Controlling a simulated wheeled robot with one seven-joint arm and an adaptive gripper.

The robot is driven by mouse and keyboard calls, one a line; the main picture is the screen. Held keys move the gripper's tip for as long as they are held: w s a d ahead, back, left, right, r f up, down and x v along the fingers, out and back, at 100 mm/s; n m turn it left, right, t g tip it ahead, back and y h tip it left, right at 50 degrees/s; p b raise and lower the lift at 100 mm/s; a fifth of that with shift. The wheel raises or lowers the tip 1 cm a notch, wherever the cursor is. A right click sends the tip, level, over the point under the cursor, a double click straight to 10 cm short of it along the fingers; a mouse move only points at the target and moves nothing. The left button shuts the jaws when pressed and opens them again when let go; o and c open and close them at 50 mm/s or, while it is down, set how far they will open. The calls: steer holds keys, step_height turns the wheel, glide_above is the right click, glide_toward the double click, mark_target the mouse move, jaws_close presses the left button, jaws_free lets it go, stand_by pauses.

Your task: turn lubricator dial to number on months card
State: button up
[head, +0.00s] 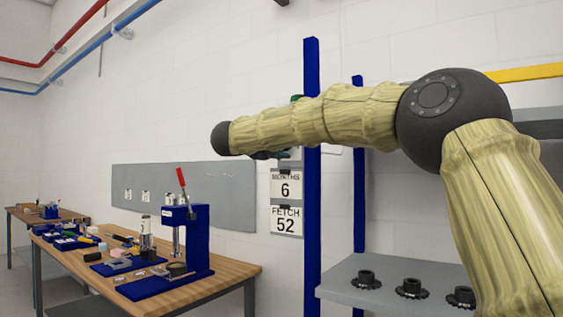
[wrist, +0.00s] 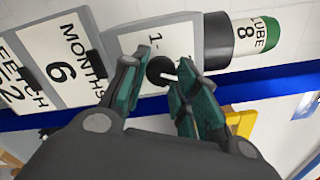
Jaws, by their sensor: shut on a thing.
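The months card (head: 286,186) reads 6 and hangs on the blue post. It also shows turned sideways in the wrist view (wrist: 62,58). The lubricator (wrist: 262,42) has a green end and a label reading LUBE 8. Its dial (wrist: 160,69) is a small black knob with a pale pointer, on a light plate where "1-" can be read; other marks are hidden. My gripper (wrist: 155,82) has its teal-padded fingers on either side of the knob and is shut on it. In the head view my arm hides most of the gripper and lubricator.
A fetch card (head: 286,221) reading 52 hangs below the months card. A grey shelf (head: 345,291) with several black knobbed parts stands right of the blue post (head: 312,225). A workbench (head: 235,272) with a blue press (head: 197,240) stands at the left.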

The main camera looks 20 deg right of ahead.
steer(key=shift+w+a+f+m+b, duration=0.1)
steer(key=shift+f+m+b, duration=0.1)
steer(key=shift+m+b, duration=3)
steer(key=shift+w+f+m+b, duration=0.1)
steer(key=shift+f+m+b, duration=0.05)
steer(key=shift+m+b, duration=3)
steer(key=shift+s+r, duration=0.1)
steer(key=o, duration=1)
steer(key=shift+r, duration=0.1)
steer(key=v, duration=1.2)
steer(key=shift+s, duration=0.1)
